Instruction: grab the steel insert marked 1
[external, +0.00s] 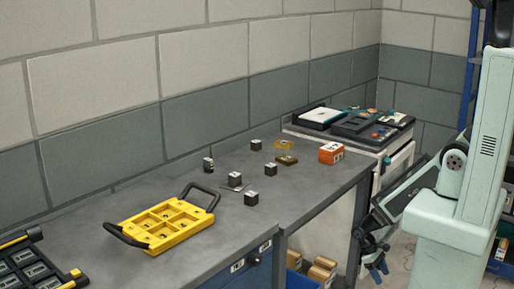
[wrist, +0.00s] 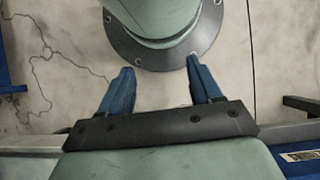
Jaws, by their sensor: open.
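Several small dark steel inserts with pale marked tops stand apart on the grey bench: one at the back left (external: 208,164), one at the back (external: 256,145), one on the right (external: 271,170), one in front (external: 251,199) and one in the middle (external: 235,181), beside a thin piece. Their marks are too small to read, so I cannot tell which is 1. My gripper (external: 377,268) hangs low, right of the bench and away from the inserts. In the wrist view my gripper (wrist: 161,78) has its blue fingers apart and nothing between them, above the floor.
A yellow tray (external: 150,220) with compartments and black handles lies on the bench. A black-and-yellow case (external: 30,265) is at the left. An orange box (external: 331,153) and amber pieces (external: 287,160) sit behind. A cart (external: 345,132) with equipment adjoins the bench.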

